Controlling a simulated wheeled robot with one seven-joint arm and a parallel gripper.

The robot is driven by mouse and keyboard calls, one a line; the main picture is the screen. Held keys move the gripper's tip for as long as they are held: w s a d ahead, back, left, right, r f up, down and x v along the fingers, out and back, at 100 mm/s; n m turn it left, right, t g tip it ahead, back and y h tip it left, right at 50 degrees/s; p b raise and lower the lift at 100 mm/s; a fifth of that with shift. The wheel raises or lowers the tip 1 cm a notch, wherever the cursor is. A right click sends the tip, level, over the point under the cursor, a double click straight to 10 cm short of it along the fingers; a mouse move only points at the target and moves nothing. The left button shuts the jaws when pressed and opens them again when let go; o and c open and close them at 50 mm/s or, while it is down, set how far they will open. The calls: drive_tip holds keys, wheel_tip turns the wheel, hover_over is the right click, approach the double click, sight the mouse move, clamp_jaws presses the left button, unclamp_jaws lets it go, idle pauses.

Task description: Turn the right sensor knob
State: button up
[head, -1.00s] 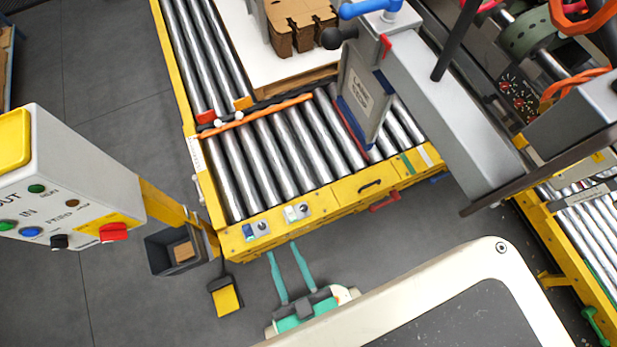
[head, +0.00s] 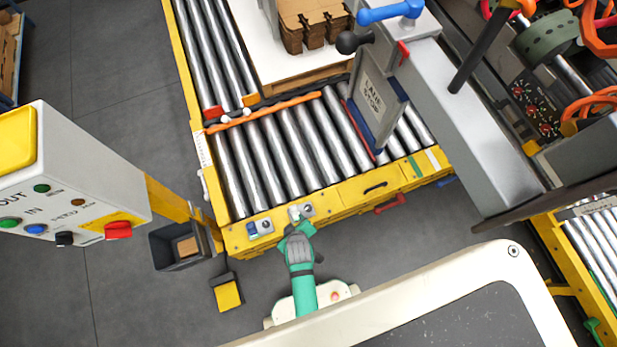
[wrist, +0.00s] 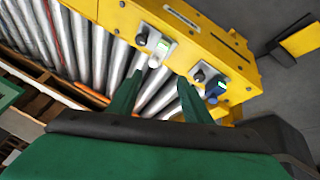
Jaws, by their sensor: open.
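The right sensor (head: 296,213) is a small light-coloured box with a dark knob (head: 307,209) on the conveyor's yellow front rail. In the wrist view its black knob (wrist: 142,38) and pale body (wrist: 160,46) lie beyond my fingertips. My gripper (head: 298,228) is open and empty, with its green fingers close to the rail below the right sensor. It also shows in the wrist view (wrist: 158,78), its two fingers apart. I see no contact with the knob. The left sensor (head: 253,229), with a blue part, sits beside it; it also shows in the wrist view (wrist: 212,88).
Metal rollers (head: 270,160) lie behind the yellow rail (head: 340,197). A grey panel (head: 375,105) and machine arm (head: 480,130) stand to the right. A control box (head: 70,180) is at left, above a grey bin (head: 170,255).

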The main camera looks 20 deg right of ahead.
drive_tip(key=w+d+f+n+g, duration=0.2)
drive_tip(key=w+d+f+g, duration=0.1)
drive_tip(key=w+d+f, duration=0.15)
drive_tip(key=n+g+y, duration=0.1)
drive_tip(key=g, duration=0.2)
approach(308, 208)
wheel_tip(308, 208, down, 8)
drive_tip(key=shift+f, duration=0.15)
idle(0.4)
drive_tip(key=c, duration=1.1)
